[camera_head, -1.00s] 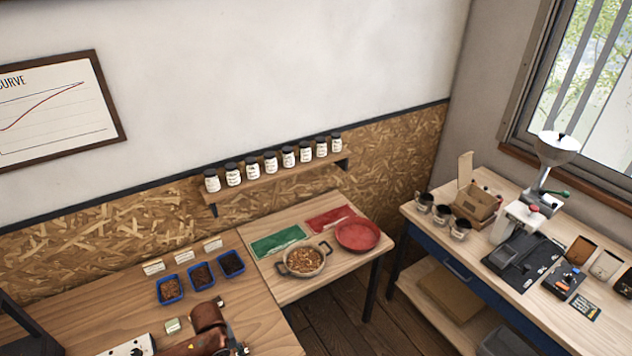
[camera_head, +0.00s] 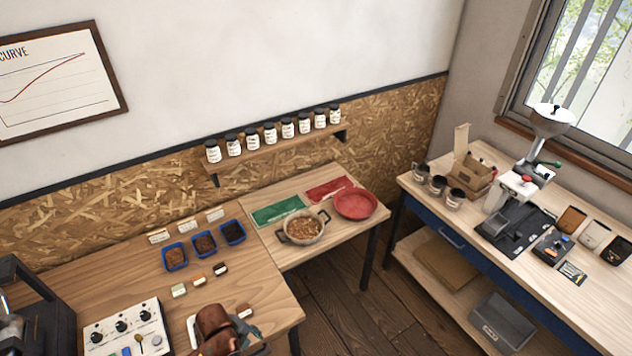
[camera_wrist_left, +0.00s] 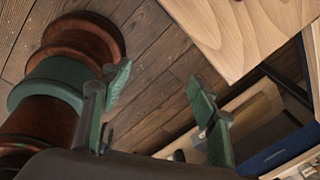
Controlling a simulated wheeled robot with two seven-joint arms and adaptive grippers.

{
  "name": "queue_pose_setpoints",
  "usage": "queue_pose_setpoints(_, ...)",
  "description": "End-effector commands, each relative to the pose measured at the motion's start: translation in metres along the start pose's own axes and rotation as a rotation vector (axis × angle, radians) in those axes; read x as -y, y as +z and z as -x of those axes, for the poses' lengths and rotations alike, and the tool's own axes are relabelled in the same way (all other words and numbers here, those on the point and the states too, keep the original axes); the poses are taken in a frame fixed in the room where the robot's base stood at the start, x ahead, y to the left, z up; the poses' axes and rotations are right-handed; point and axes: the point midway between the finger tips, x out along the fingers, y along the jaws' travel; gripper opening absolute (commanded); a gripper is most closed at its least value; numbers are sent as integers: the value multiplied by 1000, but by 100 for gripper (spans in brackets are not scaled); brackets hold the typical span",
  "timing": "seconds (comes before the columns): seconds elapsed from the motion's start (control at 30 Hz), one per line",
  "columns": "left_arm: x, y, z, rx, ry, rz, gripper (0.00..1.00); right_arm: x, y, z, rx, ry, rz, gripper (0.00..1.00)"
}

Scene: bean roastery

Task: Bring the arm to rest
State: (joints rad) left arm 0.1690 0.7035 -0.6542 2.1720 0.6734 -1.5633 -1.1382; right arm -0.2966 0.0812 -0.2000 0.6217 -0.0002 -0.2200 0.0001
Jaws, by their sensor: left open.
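My left arm (camera_head: 213,328) shows at the bottom of the head view, in front of the near edge of the wooden bench (camera_head: 262,298). In the left wrist view my left gripper (camera_wrist_left: 160,88) has its two green fingers spread apart, with nothing between them but a view of the plank floor (camera_wrist_left: 150,62). A light wooden table corner (camera_wrist_left: 235,35) lies beyond the fingers at the upper right. The gripper's tips are not clear in the head view. My right gripper is in neither view.
The bench holds a control box (camera_head: 128,330), blue bean trays (camera_head: 205,243) and small blocks. A pan of beans (camera_head: 302,228) and a red plate (camera_head: 355,204) stand on the side table. A grinder (camera_head: 520,190) stands on the right table. Open floor (camera_head: 340,310) lies between.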

Motion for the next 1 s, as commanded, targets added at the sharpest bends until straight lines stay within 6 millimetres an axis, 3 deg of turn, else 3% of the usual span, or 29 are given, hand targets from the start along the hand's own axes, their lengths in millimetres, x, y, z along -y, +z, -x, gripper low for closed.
queue_pose_setpoints(0.1, -8, -17, 0, -30, -66, 251, 54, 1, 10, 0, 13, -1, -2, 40)
queue_pose_setpoints(0.2, -23, -20, 6, -45, -132, 563, 54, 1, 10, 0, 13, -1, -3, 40)
queue_pose_setpoints(0.3, -47, -9, 16, -43, -191, 907, 54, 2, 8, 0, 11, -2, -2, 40)
queue_pose_setpoints(0.5, -102, 18, 32, 2, -262, 1394, 54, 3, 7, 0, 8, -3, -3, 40)
queue_pose_setpoints(0.9, -210, 49, 59, 141, -360, 2002, 54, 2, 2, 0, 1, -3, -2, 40)
queue_pose_setpoints(1.0, -208, 55, 28, 143, -346, 1997, 54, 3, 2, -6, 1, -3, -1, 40)
